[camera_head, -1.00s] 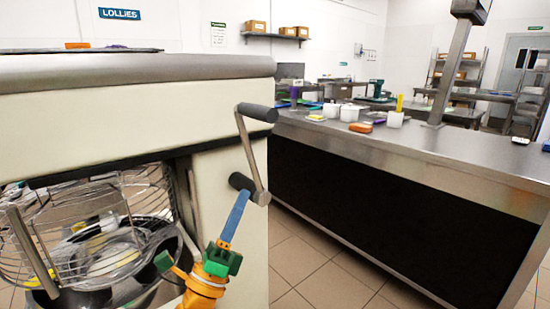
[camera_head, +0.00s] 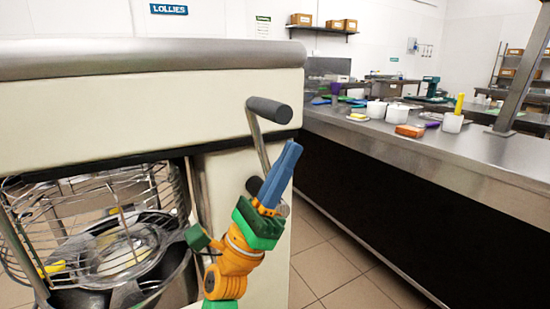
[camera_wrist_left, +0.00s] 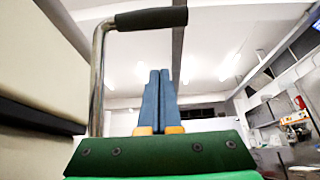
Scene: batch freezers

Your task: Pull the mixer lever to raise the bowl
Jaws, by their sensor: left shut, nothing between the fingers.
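The mixer (camera_head: 120,115) is a large cream machine filling the left of the head view. Its crank lever (camera_head: 258,140) has a metal arm and a black handle (camera_head: 270,109) at the top. The lever also shows in the left wrist view, with its black handle (camera_wrist_left: 150,18) running across the top. The metal bowl (camera_head: 155,225) sits low behind a wire guard. My left gripper (camera_head: 292,150) has blue fingers shut and empty, pointing up just right of the lever arm and below the handle. It hides part of the lever's pivot. My right gripper is not in view.
A steel counter (camera_head: 440,165) runs along the right, holding white tubs (camera_head: 393,112), an orange item (camera_head: 410,130) and a white cup (camera_head: 452,122). Tiled floor (camera_head: 335,270) lies open between mixer and counter. Shelves with boxes (camera_head: 330,23) hang at the back.

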